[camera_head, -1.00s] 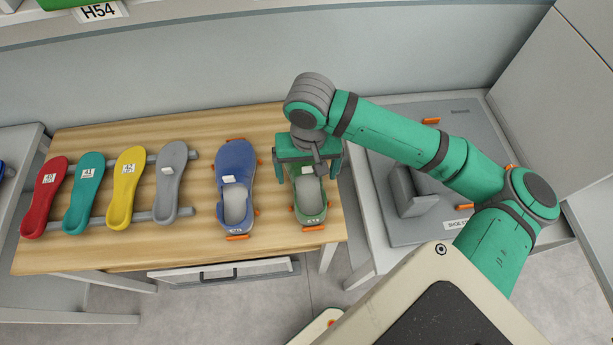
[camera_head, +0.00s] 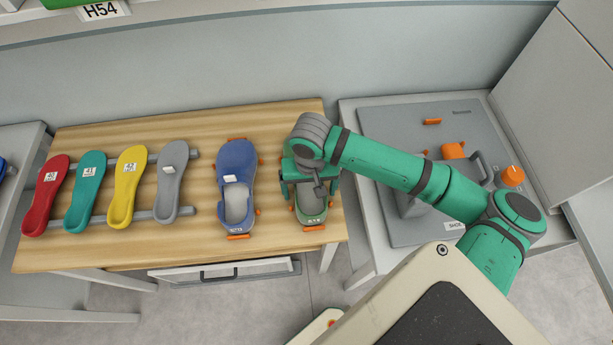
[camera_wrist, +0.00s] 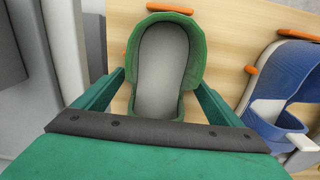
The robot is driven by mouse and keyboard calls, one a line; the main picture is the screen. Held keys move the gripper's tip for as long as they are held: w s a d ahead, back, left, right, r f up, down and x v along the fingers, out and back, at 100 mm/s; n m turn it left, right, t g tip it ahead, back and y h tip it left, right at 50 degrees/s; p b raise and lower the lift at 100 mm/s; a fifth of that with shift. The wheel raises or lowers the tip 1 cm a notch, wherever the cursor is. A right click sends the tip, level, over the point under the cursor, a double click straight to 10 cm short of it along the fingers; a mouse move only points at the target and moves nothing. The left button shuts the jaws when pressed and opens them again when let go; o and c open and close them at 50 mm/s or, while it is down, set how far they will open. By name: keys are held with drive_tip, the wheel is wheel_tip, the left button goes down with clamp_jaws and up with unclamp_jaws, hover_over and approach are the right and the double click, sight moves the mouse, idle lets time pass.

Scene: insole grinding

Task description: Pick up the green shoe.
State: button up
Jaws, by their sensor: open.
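The green shoe (camera_head: 311,208) is at the right end of the wooden table, partly hidden under my gripper in the head view. My gripper (camera_head: 312,186) is above it, with a finger on each side. In the wrist view the green shoe (camera_wrist: 160,68) shows its green rim and grey inside. The gripper's two green fingers (camera_wrist: 158,92) are spread apart, one to the left and one to the right of the shoe. Nothing is visibly held. Whether the fingers touch the shoe's sides I cannot tell.
A blue shoe (camera_head: 237,185) stands close on the left, also visible in the wrist view (camera_wrist: 284,90). Red, teal, yellow and grey insoles (camera_head: 172,182) lie on a rack farther left. Orange pegs surround both shoes. A grey machine (camera_head: 385,135) stands right of the wooden table (camera_head: 205,150).

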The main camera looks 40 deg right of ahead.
drive_tip(key=shift+f, duration=0.15)
drive_tip(key=c, duration=1.5)
drive_tip(key=shift+o, duration=0.2)
